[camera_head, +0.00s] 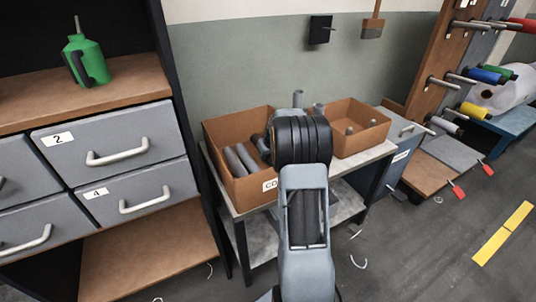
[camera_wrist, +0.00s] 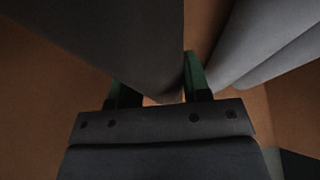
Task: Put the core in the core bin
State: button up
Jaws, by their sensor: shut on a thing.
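The core bin (camera_head: 254,195) is an open brown box on the bench in the head view, its label partly covered by my arm. Grey cores (camera_head: 240,158) lie inside it, and pale cores (camera_wrist: 268,45) show at the right in the wrist view. My gripper (camera_wrist: 158,88) has its green fingers shut on a dark grey core (camera_wrist: 105,40), which fills the upper left. Brown box surfaces surround it in the wrist view, so the held core is in or just over the bin; I cannot tell whether it touches the bottom. My arm hides the gripper in the head view.
A second brown box (camera_head: 360,143) with small pieces stands right of the core bin on the bench (camera_head: 385,150). A drawer cabinet (camera_head: 115,145) with a green bottle (camera_head: 85,62) is at the left. A spool rack (camera_head: 440,60) is at the right. Floor at the lower right is mostly clear.

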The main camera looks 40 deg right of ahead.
jog(key=shift+f, duration=0.4)
jog(key=o, duration=1.1)
jog(key=shift+p+v, duration=0.65)
jog(key=shift+v, duration=3.15)
